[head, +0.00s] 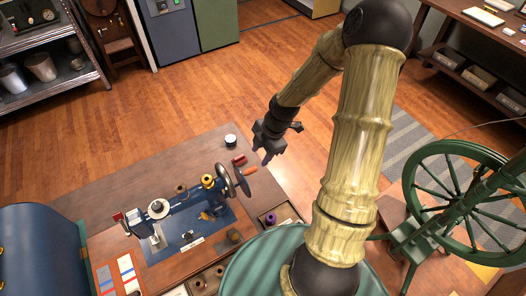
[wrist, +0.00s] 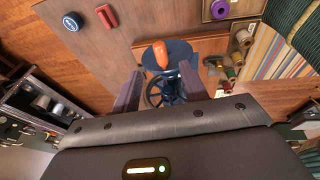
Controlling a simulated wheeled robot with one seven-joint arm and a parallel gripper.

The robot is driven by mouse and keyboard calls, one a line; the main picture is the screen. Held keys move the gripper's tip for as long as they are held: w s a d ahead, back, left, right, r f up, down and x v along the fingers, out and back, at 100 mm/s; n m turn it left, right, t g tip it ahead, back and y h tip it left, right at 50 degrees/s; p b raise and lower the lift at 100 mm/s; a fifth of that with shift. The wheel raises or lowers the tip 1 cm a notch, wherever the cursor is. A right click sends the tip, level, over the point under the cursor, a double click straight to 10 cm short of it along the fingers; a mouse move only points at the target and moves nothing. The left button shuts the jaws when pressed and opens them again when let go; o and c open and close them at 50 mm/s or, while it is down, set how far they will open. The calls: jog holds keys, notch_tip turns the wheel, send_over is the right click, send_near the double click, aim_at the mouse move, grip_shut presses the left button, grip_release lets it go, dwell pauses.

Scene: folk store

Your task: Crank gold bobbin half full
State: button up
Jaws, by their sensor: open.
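A blue winding machine (head: 182,212) like a hand-cranked sewing machine stands on the wooden table. A gold bobbin (head: 208,181) sits upright on its top near the wheel; how much thread it holds is too small to tell. The dark handwheel (head: 223,180) has an orange crank handle (head: 249,171). My gripper (head: 267,156) is open and empty, just beyond and right of the handle. In the wrist view the handle (wrist: 161,57) shows between the lines of my two fingers (wrist: 161,72), apart from both, with the handwheel (wrist: 167,90) behind it.
A round dark-and-white tin (head: 231,140) and a red item (head: 239,160) lie on the table beyond the wheel. A tray with a purple spool (head: 270,218) is near the front right. A green spinning wheel (head: 460,190) stands right. Open wooden floor (head: 190,100) lies behind the table.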

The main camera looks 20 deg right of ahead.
aim_at(254, 167)
jog(key=b+x, duration=0.8)
jog(key=shift+f, duration=0.3)
jog(key=shift+r, duration=0.15)
jog(key=c, duration=0.8)
